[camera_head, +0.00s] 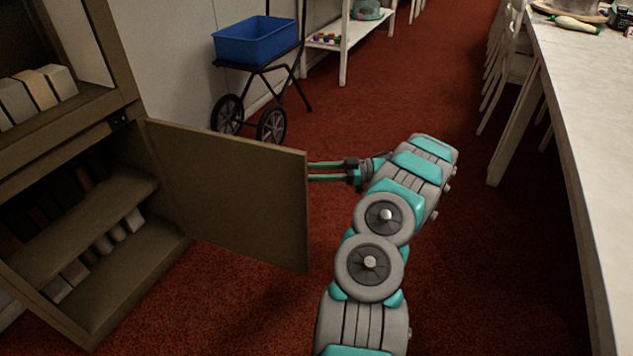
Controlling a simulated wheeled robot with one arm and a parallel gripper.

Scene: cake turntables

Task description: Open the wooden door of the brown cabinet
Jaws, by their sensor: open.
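The brown cabinet (122,265) stands at the left. Its wooden door (232,195) is swung wide open, sticking out from the cabinet toward the right, and the lower compartment shows. My gripper (318,172) is at the upper part of the door's right edge, with its green fingers pointing left. The fingers are apart from each other, and their tips end at or just behind the door edge. I cannot tell whether they touch the door. Any handle on the door is hidden from this view.
A blue bin (254,42) sits on a wheeled cart (272,122) behind the door. A white shelf (345,45) stands farther back. A long pale table (590,130) with chairs (508,60) runs along the right. Red carpet (400,105) between them is clear.

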